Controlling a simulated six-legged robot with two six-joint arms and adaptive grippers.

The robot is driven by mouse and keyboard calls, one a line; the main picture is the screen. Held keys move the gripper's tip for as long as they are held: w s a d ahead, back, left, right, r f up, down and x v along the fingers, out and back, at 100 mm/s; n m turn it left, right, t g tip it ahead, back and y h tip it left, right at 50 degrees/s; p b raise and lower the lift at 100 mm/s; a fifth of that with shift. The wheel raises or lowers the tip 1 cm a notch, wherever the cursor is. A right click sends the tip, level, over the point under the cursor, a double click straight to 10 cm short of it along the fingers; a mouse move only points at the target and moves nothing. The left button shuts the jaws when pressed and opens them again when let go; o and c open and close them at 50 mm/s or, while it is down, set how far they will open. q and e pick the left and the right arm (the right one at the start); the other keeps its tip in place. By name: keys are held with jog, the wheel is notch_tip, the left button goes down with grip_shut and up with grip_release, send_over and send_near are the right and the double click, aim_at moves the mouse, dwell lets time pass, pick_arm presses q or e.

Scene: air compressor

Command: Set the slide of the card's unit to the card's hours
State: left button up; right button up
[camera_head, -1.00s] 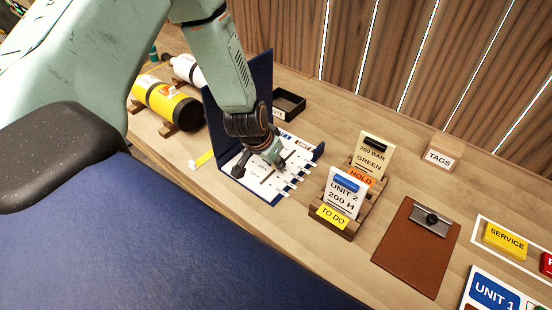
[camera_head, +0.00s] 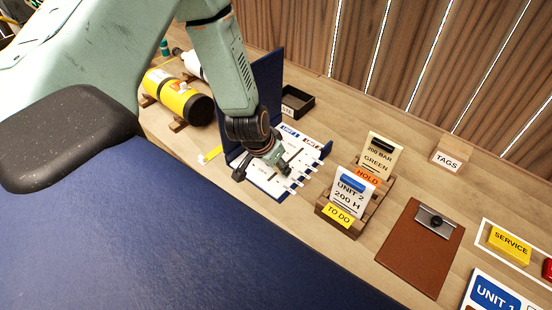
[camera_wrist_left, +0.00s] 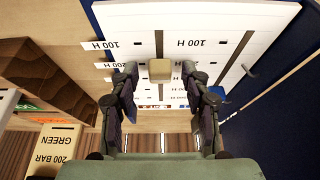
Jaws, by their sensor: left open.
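The UNIT 2, 200 H card (camera_head: 349,193) stands in the rack behind the yellow TO DO label (camera_head: 339,215). The white slide board (camera_head: 281,182) lies beside it, with UNIT 1 and UNIT 2 headings at its far side and tabs along its right edge. My left gripper (camera_head: 262,172) is over the board, and its fingers hide part of it. In the left wrist view its fingers are open on either side of a small beige knob (camera_wrist_left: 160,70), with visible gaps. The knob is in line with a dark slot. Labels reading 100 H lie near it. My right gripper is out of view.
A dark blue upright panel (camera_head: 267,85) stands at the board's far left. The 200 BAR GREEN card (camera_head: 379,153) stands behind the HOLD label. A brown clipboard (camera_head: 415,258) lies to the right.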

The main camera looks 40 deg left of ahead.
pick_arm(q)
jog(key=shift+r, duration=0.1)
jog(key=v, duration=1.1)
jog(key=shift+s+r, duration=0.15)
jog(key=shift+r, duration=0.25)
dwell(0.3)
jog(key=s+d+f+n+g, duration=0.15)
jog(key=s+d+f, duration=0.25)
jog(key=s+f, duration=0.6)
jog(key=s+d+f+g, duration=0.3)
jog(key=s+d+f, duration=0.25)
jog(key=s, duration=0.75)
notch_tip(320, 180, down, 12)
jog(key=b, duration=1.1)
jog(key=shift+a+r, duration=0.25)
